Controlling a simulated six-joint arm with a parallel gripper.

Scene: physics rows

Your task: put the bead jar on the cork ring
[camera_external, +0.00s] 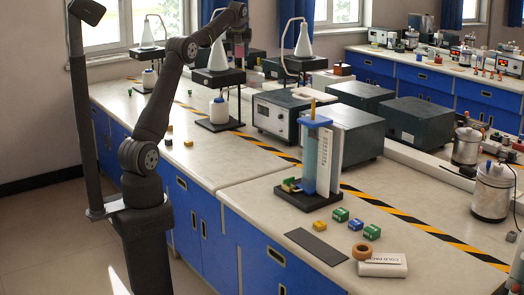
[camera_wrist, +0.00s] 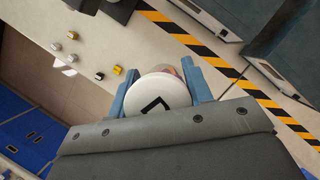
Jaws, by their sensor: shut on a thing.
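The bead jar (camera_wrist: 158,94) shows in the wrist view as a round white lid with a black angular mark, and a bit of reddish content shows past its rim. My gripper (camera_wrist: 161,76) is shut on the jar, with one blue-grey finger on each side of it. The jar's lower part is hidden by its lid. The cork ring (camera_external: 362,251) is a small brown ring on the near bench, beside the white cold pack. Nothing shows on it.
The cold pack (camera_external: 383,265), a dark flat mat (camera_external: 316,246) and several small coloured blocks (camera_external: 341,214) lie near the ring. A tall blue column stand (camera_external: 318,160) rises behind them. A black stand with a white cone (camera_external: 219,77) is farther back.

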